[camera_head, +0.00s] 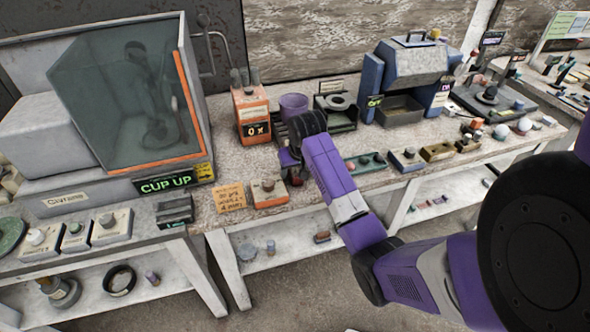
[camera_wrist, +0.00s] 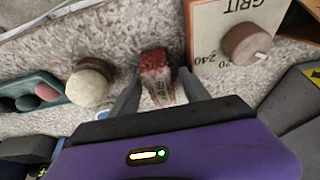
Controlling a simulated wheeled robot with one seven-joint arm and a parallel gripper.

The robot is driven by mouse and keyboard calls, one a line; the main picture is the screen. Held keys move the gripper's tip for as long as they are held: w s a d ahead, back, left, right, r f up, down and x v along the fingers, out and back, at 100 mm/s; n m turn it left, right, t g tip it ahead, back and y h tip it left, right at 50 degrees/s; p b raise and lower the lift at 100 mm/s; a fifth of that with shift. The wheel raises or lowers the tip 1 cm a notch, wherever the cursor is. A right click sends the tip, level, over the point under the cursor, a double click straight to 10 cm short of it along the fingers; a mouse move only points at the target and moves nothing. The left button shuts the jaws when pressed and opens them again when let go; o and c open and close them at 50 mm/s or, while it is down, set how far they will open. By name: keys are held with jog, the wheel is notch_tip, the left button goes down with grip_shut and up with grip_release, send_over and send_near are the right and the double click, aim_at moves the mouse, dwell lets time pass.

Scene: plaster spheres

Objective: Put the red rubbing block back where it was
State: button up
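The red rubbing block (camera_wrist: 155,78) has a red far part and a pale, marked near part. In the wrist view it lies between the two fingers of my gripper (camera_wrist: 161,75). In the head view my gripper (camera_head: 293,172) is low over the bench's front part, and a bit of red shows there, mostly hidden by my arm.
A grit box with a brown knob (camera_wrist: 246,44) stands close on the right in the wrist view. A round pale-topped piece (camera_wrist: 90,83) and a green tray (camera_wrist: 48,108) lie left.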

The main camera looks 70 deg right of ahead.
jog(key=shift+r, duration=0.1)
